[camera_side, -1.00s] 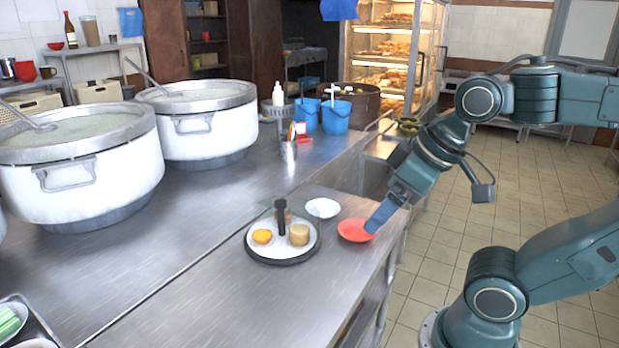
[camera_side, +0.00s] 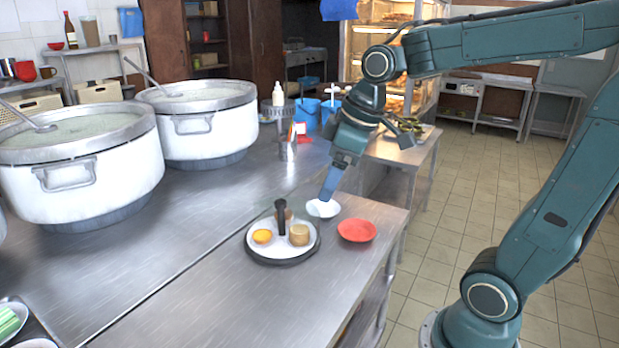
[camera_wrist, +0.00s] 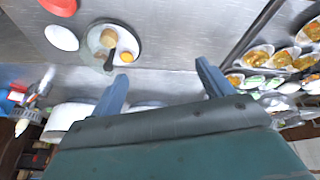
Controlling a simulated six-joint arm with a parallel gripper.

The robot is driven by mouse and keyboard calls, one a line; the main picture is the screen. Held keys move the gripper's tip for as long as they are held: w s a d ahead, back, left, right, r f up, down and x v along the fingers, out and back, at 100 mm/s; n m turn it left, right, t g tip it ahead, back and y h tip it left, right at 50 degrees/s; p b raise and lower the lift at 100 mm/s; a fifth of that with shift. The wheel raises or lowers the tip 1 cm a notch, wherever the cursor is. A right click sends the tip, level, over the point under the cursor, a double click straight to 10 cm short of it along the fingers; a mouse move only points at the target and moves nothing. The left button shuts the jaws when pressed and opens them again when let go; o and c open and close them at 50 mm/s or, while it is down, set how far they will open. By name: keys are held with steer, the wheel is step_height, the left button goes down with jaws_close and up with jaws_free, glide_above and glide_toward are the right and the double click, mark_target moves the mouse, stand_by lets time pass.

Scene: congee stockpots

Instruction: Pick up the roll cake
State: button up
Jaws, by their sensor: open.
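The roll cake, a tan upright cylinder (camera_side: 299,235), stands on the right side of a round white plate with a dark rim (camera_side: 268,251). In the wrist view the roll cake (camera_wrist: 109,38) is at the upper left. A yellow tart (camera_side: 262,236) sits at the plate's left. A black upright handle-like piece (camera_side: 281,217) rises at its middle, with a small brown item partly hidden behind it. My gripper (camera_side: 327,192) is open and empty, near the white bowl, behind and right of the plate. In the wrist view its fingers (camera_wrist: 161,72) are spread below the plate.
A white bowl (camera_side: 323,208) and a red dish (camera_side: 357,230) are right of the plate. Two large stockpots (camera_side: 205,130) stand at the back left. Blue buckets (camera_side: 307,115) stand farther back. The steel counter (camera_side: 200,290) in front is clear.

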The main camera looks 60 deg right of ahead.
steer(key=w+d+f+n+g+y, duration=0.1)
steer(key=w+d+f+n, duration=0.35)
steer(key=w+d, duration=0.5)
steer(key=n+y, duration=0.2)
steer(key=n, duration=0.1)
glide_toward(300, 229)
steer(key=shift+g, duration=0.3)
steer(key=shift+w+x, duration=0.15)
steer(key=shift+x, duration=1.2)
steer(key=shift+w+x, duration=0.1)
steer(key=shift+x, duration=1.25)
steer(key=shift+d, duration=0.1)
steer(key=shift+x, duration=2.55)
steer(key=c, duration=1.1)
